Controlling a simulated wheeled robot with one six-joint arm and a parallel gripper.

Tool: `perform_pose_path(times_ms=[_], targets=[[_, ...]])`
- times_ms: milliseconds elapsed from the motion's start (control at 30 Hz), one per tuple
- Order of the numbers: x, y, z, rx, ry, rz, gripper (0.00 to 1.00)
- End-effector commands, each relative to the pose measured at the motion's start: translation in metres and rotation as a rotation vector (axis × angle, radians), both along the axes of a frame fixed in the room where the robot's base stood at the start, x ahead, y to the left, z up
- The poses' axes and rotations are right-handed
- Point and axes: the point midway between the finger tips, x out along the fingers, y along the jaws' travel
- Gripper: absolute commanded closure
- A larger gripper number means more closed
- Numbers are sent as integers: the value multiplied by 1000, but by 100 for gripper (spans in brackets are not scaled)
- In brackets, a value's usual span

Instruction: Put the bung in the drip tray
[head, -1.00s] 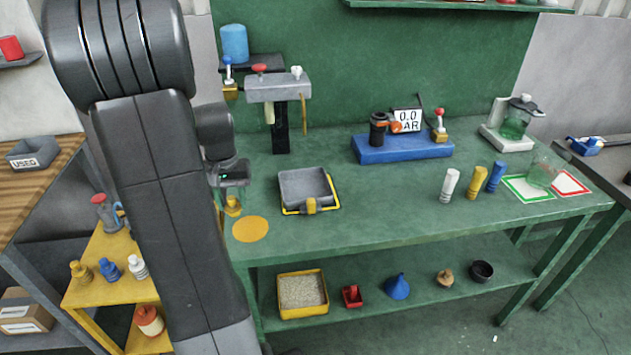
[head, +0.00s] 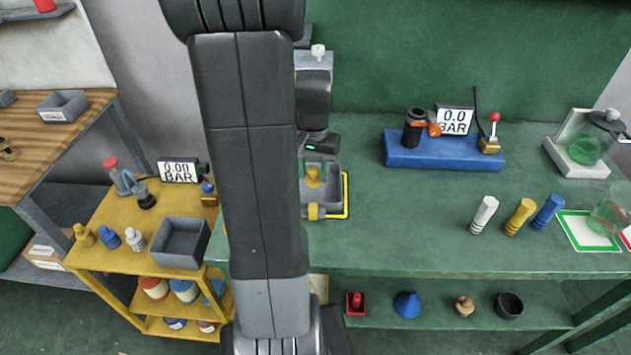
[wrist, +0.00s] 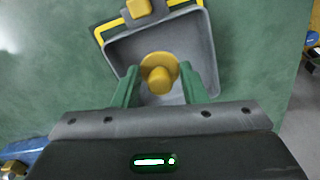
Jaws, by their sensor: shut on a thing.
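My gripper (wrist: 160,88) is shut on a yellow bung (wrist: 158,68), with a green finger on each side of it. The bung also shows in the head view (head: 313,176), below my gripper. The drip tray is a shallow grey tray with yellow edging (wrist: 205,50) on the green bench. It shows in the head view (head: 334,188), its left part hidden behind my arm. The bung is within the tray's outline in both views. I cannot tell whether it touches the tray floor.
A blue block with a gauge (head: 440,150) stands behind and right of the tray. White, yellow and blue cylinders (head: 519,217) stand farther right. The bench between is clear. A yellow cart (head: 140,215) at left carries small bottles and a grey bin (head: 180,243).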

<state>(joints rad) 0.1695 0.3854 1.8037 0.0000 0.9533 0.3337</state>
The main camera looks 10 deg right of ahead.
Motion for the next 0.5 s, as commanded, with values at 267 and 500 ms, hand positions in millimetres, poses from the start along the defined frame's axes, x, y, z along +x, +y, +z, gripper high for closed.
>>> perform_pose_path(times_ms=[267, 500], targets=[[-1, 0, -34, 1, 4, 0, 83], [0, 0, -43, 0, -1, 0, 83]])
